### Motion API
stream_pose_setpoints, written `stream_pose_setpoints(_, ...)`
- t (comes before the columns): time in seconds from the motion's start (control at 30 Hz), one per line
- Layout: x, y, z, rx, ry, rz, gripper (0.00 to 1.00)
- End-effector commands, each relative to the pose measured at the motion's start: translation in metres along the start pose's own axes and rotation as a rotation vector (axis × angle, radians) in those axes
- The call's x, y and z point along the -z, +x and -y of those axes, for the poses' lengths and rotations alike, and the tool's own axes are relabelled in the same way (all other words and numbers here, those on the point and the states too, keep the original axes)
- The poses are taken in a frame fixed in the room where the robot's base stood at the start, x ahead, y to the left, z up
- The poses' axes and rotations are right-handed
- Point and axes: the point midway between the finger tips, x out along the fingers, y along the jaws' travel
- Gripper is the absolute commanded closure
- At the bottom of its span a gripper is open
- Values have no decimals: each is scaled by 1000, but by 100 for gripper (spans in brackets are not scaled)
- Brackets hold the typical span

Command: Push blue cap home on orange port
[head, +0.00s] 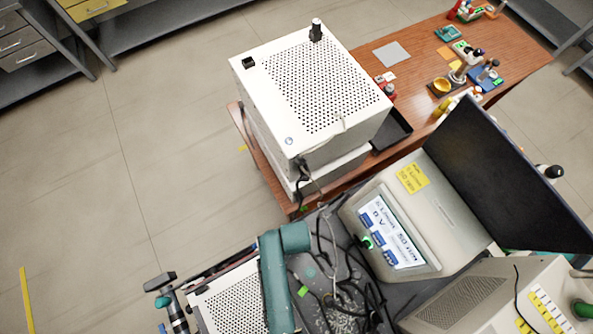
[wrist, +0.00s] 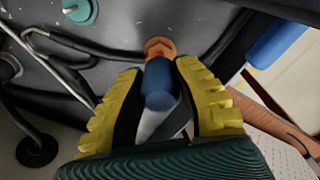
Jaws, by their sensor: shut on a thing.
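The blue cap (wrist: 160,88) shows in the middle of the wrist view. Its far end meets the orange port (wrist: 160,47) on a dark grey panel (wrist: 210,22). The cap lines up with the port, but how deeply it sits cannot be told. My gripper (wrist: 160,72) has its yellow, ridged fingers on both sides of the cap and is shut on it. In the head view, the cap, the port and the fingertips cannot be made out.
A teal round fitting (wrist: 80,10) is on the panel at upper left, with dark hoses around it. A blue part (wrist: 277,42) is at the right. In the head view, a white perforated box (head: 310,85) and a screen unit (head: 388,232) stand close by.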

Motion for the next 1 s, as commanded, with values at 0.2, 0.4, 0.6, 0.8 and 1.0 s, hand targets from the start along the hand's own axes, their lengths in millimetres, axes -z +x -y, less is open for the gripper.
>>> stream_pose_setpoints(0.2,0,6,0,0,0,0,100)
stream_pose_setpoints(0.4,0,11,0,0,0,0,100)
stream_pose_setpoints(0.6,0,16,0,0,0,0,100)
stream_pose_setpoints(0.8,0,21,0,0,0,0,100)
stream_pose_setpoints(1.0,0,26,0,0,0,1,99)
